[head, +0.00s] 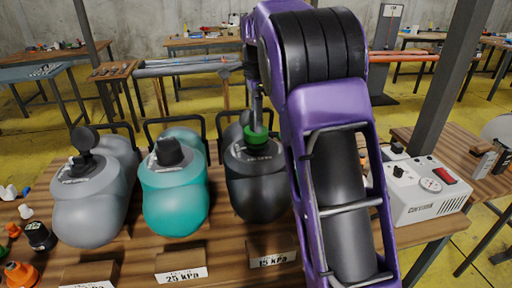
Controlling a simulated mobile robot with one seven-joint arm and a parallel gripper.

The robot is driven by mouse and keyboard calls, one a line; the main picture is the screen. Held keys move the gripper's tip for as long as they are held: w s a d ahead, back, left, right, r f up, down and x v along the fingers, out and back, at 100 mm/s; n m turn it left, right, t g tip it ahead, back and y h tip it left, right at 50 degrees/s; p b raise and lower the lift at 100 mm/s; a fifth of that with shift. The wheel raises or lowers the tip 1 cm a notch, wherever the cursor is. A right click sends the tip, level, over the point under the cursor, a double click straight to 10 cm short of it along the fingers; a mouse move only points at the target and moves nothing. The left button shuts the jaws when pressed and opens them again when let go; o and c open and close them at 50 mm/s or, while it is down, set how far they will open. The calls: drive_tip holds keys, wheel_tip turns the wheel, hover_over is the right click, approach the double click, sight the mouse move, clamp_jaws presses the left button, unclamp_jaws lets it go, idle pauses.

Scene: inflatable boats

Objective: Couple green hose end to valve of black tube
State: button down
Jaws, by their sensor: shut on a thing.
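The black tube (258,192) lies on the wooden bench behind the "15 kPa" label block, partly hidden by my purple arm. Its valve area is on the upper face. The green hose end (257,136) is right above that valve area, roughly upright. My gripper (257,118) points down and is shut on the green hose end. The view is too small to tell whether the hose end is seated on the valve or just over it. The hose itself cannot be made out.
A teal tube (174,200) and a grey tube (92,208) with a raised black cap lie to the left. Small orange, white and black fittings are at the far left. A white pump box (420,192) with a gauge and red switch stands on the right.

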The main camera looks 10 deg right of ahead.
drive_tip(key=shift+f+b, duration=0.4)
drive_tip(key=shift+f, duration=0.4)
idle(0.5)
drive_tip(key=shift+r+m+p, duration=0.2)
drive_tip(key=shift+m+p, duration=0.45)
drive_tip(key=shift+m, duration=0.05)
drive_tip(key=shift+m+p, duration=0.3)
drive_tip(key=shift+m, duration=0.2)
drive_tip(key=shift+f+m, duration=0.25)
drive_tip(key=shift+m, duration=0.65)
drive_tip(key=m, duration=0.2)
drive_tip(key=shift+m, duration=1)
